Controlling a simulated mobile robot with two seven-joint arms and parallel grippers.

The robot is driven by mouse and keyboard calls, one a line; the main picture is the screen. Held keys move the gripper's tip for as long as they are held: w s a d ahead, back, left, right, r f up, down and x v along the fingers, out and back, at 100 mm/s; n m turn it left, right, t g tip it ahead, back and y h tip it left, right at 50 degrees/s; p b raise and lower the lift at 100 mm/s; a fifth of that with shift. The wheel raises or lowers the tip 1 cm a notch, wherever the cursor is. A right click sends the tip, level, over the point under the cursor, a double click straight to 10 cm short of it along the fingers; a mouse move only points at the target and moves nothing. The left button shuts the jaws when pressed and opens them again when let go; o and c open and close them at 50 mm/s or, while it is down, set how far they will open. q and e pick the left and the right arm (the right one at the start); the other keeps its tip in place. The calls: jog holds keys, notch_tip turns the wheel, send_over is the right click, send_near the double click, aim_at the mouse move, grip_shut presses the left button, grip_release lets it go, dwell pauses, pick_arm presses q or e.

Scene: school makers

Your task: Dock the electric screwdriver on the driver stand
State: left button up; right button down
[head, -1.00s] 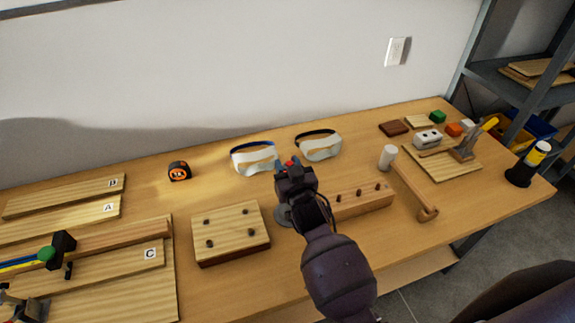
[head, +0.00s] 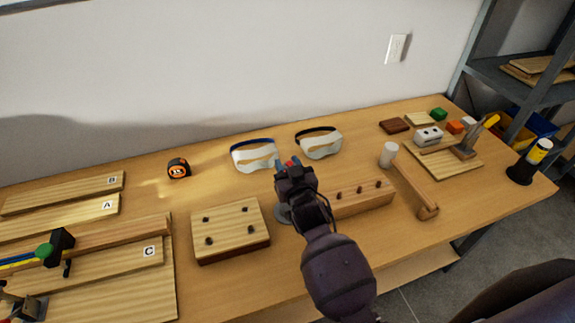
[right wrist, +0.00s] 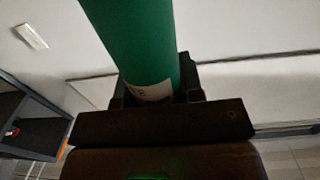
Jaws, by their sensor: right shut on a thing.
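My right gripper (head: 291,180) is over the middle of the bench, between the drilled board and the pegged block. It is shut on a green cylinder (right wrist: 135,40), which fills the right wrist view between the jaws and bears a small white label. I take this to be the electric screwdriver; in the head view my gripper mostly hides it. A grey round base (head: 284,214) shows on the bench below the gripper. It may be the driver stand, but its upper part is hidden, and I cannot tell whether the held tool touches it. My left gripper is not in view.
A square drilled board (head: 230,228) is left of my gripper, and a pegged block (head: 362,198) is right. Safety goggles (head: 254,155) lie behind. A mallet (head: 413,188), a small vise (head: 466,145) and a black holder with a yellow item (head: 520,172) stand further right.

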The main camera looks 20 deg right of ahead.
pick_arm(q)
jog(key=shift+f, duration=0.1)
pick_arm(e)
jog(key=c, duration=1)
grip_release()
jog(key=shift+c, duration=0.2)
jog(key=shift+s, duration=0.1)
pick_arm(q)
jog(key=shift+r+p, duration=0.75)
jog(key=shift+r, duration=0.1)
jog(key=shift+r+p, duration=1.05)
jog(key=shift+p, duration=0.1)
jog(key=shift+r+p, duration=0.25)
jog(key=shift+p, duration=0.05)
pick_arm(e)
jog(key=s, duration=1)
jog(key=shift+s, duration=0.4)
jog(key=shift+d+f, duration=0.1)
